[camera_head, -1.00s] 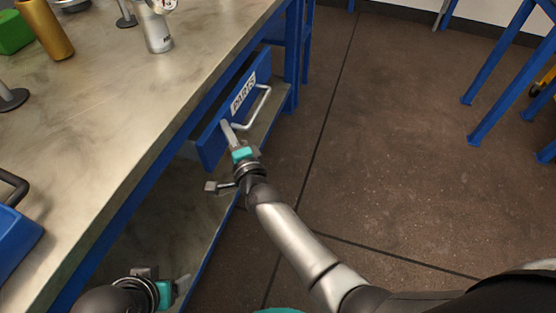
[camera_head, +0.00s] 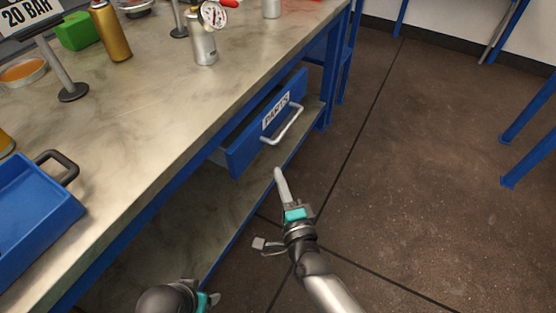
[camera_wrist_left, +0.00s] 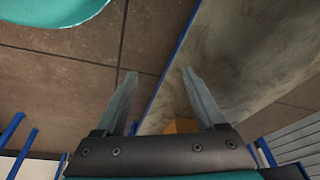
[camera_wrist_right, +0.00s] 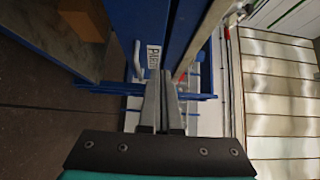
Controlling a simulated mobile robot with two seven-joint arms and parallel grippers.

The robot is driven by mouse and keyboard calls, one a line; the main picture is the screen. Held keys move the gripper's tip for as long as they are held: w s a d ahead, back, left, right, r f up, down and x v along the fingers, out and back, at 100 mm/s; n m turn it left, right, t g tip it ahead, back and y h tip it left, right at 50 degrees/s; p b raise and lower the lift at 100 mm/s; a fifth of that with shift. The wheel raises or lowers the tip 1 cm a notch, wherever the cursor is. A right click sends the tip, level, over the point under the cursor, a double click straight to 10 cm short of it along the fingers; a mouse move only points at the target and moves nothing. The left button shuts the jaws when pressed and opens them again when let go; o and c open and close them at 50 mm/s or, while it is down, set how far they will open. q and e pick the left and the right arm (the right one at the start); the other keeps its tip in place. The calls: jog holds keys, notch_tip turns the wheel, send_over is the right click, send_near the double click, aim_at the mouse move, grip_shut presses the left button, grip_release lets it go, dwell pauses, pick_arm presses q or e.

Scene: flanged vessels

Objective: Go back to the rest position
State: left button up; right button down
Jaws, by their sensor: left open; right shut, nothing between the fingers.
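My right gripper (camera_head: 279,174) is shut and empty in the head view, in front of and below the blue drawer marked PARTS (camera_head: 250,139). A gap shows between its fingertips and the drawer's pale handle (camera_head: 286,126). The drawer stands partly out from under the bench. In the right wrist view the shut fingers (camera_wrist_right: 161,75) point toward the drawer label and handle. My left gripper (camera_head: 214,300) is low at the bottom edge of the head view. In the left wrist view its two fingers (camera_wrist_left: 160,80) are spread with nothing between them.
The workbench (camera_head: 150,110) holds a blue tray (camera_head: 35,215), a gold cylinder (camera_head: 111,35), a green block (camera_head: 76,32) and a silver vessel with a gauge (camera_head: 203,45). A lower shelf (camera_head: 180,205) runs beneath. The brown floor (camera_head: 420,160) to the right is clear.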

pick_arm(q)
jog(key=shift+f, duration=0.1)
pick_arm(e)
jog(key=shift+s, duration=0.1)
